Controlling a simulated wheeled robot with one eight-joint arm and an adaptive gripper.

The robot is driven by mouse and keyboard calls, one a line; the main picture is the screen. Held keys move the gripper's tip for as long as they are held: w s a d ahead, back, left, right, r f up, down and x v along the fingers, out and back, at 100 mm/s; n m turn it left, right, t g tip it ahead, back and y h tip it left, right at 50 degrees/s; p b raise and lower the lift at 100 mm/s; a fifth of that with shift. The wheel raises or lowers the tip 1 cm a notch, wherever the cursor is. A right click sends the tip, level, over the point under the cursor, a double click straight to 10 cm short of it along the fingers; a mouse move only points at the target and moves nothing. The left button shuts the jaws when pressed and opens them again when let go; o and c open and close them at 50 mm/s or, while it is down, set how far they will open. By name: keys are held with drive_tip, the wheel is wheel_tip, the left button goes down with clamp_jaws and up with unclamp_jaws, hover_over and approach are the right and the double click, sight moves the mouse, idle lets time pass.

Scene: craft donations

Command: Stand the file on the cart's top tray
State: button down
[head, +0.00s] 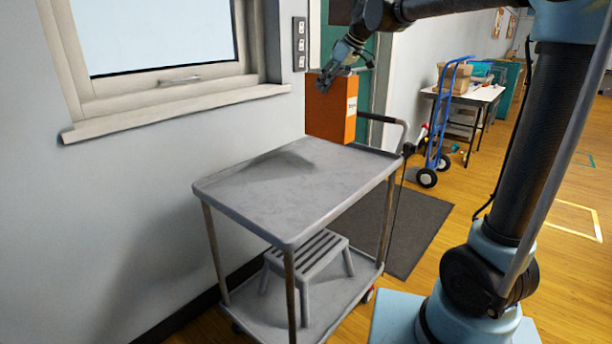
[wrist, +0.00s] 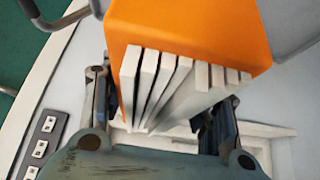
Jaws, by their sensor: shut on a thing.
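The file (head: 328,112) is an orange upright box with a small white label, at the far end of the cart in the head view. My gripper (head: 326,83) is shut on its upper part. In the wrist view the file (wrist: 190,28) lies between the two fingers (wrist: 160,125), with several white page edges showing. The cart's grey top tray (head: 270,205) is bare apart from a dark shadow. The file's lower edge is over or at the tray's far end; I cannot tell whether it touches.
A grey step stool (head: 308,255) stands on the lower shelf. A window sill (head: 180,112) juts from the wall at left. A blue hand truck (head: 437,125) and a table (head: 480,95) stand farther back.

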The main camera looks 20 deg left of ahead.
sight(346, 84)
drive_tip(key=shift+f, duration=5)
drive_tip(key=c, duration=0.6)
unclamp_jaws()
drive_tip(key=shift+f, duration=0.1)
drive_tip(key=v, duration=1.2)
